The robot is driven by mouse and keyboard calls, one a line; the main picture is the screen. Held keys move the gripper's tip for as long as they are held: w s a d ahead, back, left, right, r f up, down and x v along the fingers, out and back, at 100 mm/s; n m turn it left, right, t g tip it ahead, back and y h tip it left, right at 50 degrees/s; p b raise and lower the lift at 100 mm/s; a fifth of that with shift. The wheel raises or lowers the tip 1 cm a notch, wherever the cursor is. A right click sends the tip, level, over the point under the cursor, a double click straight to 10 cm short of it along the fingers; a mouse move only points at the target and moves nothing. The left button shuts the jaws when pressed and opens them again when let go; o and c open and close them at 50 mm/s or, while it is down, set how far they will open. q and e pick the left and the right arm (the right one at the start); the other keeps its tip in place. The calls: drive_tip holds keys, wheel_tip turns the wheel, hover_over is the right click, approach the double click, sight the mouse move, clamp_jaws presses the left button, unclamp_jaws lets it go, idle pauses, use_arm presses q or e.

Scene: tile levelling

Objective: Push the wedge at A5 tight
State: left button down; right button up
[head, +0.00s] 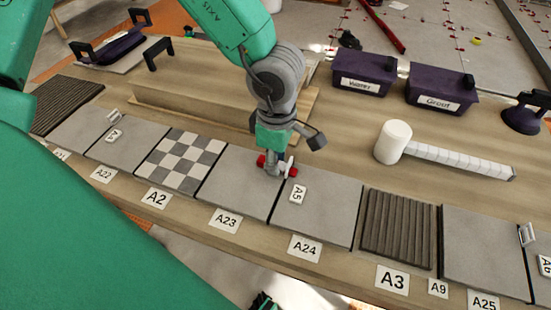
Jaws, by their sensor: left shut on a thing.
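The red wedge (263,161) at A5 sits at the joint between two grey tiles, by the A5 tag (298,194). Its red shows on both sides of a white clip (288,166) standing in the joint. My left gripper (274,166) comes down from above and is shut on the wedge, hiding its middle. How deep the wedge sits in the clip cannot be told. My right gripper is not in view.
A white-headed mallet (395,142) lies at the right. Purple boxes marked Water (364,74) and Grout (440,92) stand behind. White clips rise near A4 (113,115) and at the far-right joint (526,234). A raised wooden board (190,102) lies behind the tiles.

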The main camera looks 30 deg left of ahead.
use_arm(q)
drive_tip(key=c, duration=1.3)
unclamp_jaws()
drive_tip(key=shift+a, duration=0.15)
wheel_tip(320, 180, up, 12)
drive_tip(key=shift+f, duration=0.1)
